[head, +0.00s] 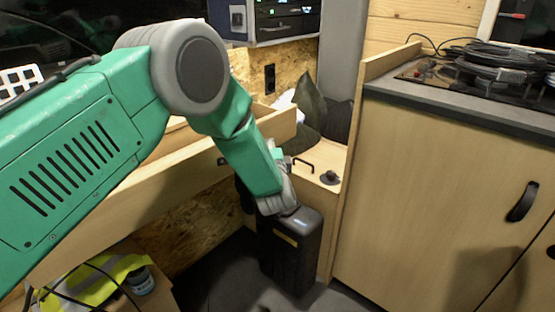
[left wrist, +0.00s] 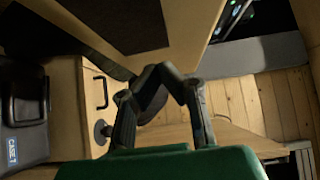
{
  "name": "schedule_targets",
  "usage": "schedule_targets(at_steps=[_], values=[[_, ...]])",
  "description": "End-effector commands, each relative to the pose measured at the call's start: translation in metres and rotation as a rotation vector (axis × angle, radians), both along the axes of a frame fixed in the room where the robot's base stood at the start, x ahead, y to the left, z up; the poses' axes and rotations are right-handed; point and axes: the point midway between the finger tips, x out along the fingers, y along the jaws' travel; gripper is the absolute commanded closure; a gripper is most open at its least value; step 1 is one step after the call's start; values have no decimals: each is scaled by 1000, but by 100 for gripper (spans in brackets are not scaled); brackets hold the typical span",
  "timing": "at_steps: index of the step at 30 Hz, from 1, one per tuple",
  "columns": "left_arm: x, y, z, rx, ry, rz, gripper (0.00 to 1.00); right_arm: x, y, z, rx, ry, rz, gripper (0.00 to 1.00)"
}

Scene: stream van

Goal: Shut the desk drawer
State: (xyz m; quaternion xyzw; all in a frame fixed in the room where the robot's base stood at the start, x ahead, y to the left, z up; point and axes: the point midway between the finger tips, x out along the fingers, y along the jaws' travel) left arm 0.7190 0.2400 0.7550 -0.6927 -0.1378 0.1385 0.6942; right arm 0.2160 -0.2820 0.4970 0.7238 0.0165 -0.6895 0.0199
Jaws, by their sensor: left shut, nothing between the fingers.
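The desk drawer (head: 180,192) is pulled out. Its long pale wooden front crosses the left half of the head view, partly behind my green left arm, with a small dark pull (head: 222,161) near its right end. My left gripper (left wrist: 168,75) shows in the left wrist view with its fingertips together and nothing between them. In the head view my left gripper (head: 278,197) is low, just right of the drawer front's right part, above a black case; its fingers are mostly hidden there. I cannot tell whether it touches the drawer. My right gripper is not in view.
The black case (head: 290,250) stands on the floor; it also shows in the left wrist view (left wrist: 24,115). A wooden bench top with a handle (head: 302,163) and knob (head: 330,178) lies behind. A cabinet (head: 440,190) blocks the right. A yellow vest (head: 95,285) lies below the drawer.

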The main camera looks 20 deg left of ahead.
Motion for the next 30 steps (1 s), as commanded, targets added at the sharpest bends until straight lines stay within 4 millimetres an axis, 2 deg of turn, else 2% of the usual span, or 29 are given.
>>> schedule_targets(at_steps=[5, 20, 26, 30], values=[[5, 12, 0, 0, -1, 0, 100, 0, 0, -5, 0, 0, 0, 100], [7, 17, 1, 0, 0, 0, 100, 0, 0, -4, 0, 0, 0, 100], [16, 40, 1, 1, 0, 1, 100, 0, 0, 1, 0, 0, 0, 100], [28, 68, 2, 2, -1, 3, 100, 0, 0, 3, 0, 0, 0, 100]])
